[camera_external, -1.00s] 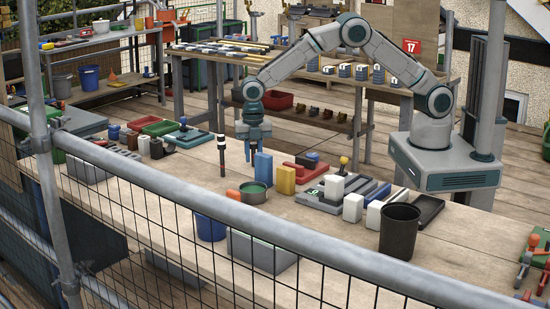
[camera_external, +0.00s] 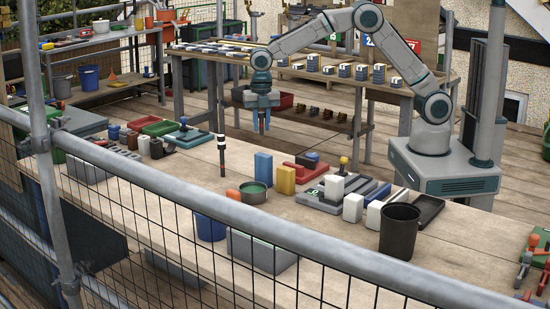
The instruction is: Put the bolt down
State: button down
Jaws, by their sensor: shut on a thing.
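My gripper (camera_external: 262,108) hangs pointing down from my raised arm, above the back part of the workbench (camera_external: 290,218). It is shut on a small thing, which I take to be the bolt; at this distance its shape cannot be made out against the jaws. The gripper is clear of the bench top and touches nothing on it. A blue upright block (camera_external: 263,168) stands on the bench below it.
A round green-topped tin (camera_external: 253,191), a yellow block (camera_external: 285,180), a black bucket (camera_external: 399,231) and a dark upright rod (camera_external: 221,155) stand on the bench. Red (camera_external: 160,117) and green trays are at the left. Bare wood lies along the front.

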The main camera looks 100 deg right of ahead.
jog(key=s+d+r, duration=0.2)
jog(key=d+r, duration=0.1)
jog(key=d, duration=0.1)
jog(key=w+a+n, duration=0.2)
jog(key=a+n, duration=0.3)
jog(key=a, duration=0.9)
jog(key=w+a+n, duration=0.2)
jog(key=a+n, duration=0.4)
jog(key=a, duration=0.9)
jog(key=s+a+f+n+p, duration=0.2)
jog(key=a, duration=0.7)
jog(key=s+a+f+n+p, duration=0.1)
jog(key=s+a+f+n, duration=0.1)
jog(key=a, duration=0.8)
jog(key=s+a+f+n+p, duration=0.2)
jog(key=s+a, duration=0.1)
jog(key=a, duration=0.6)
jog(key=shift+s+a+p, duration=0.1)
jog(key=shift+a+p, duration=0.15)
jog(key=shift+p, duration=0.05)
jog(key=shift+s+a+f, duration=0.1)
jog(key=shift+a+f, duration=0.2)
jog(key=shift+f, duration=0.2)
jog(key=shift+f+p, duration=0.65)
jog(key=shift+f, duration=1.2)
jog(key=shift+f, duration=0.1)
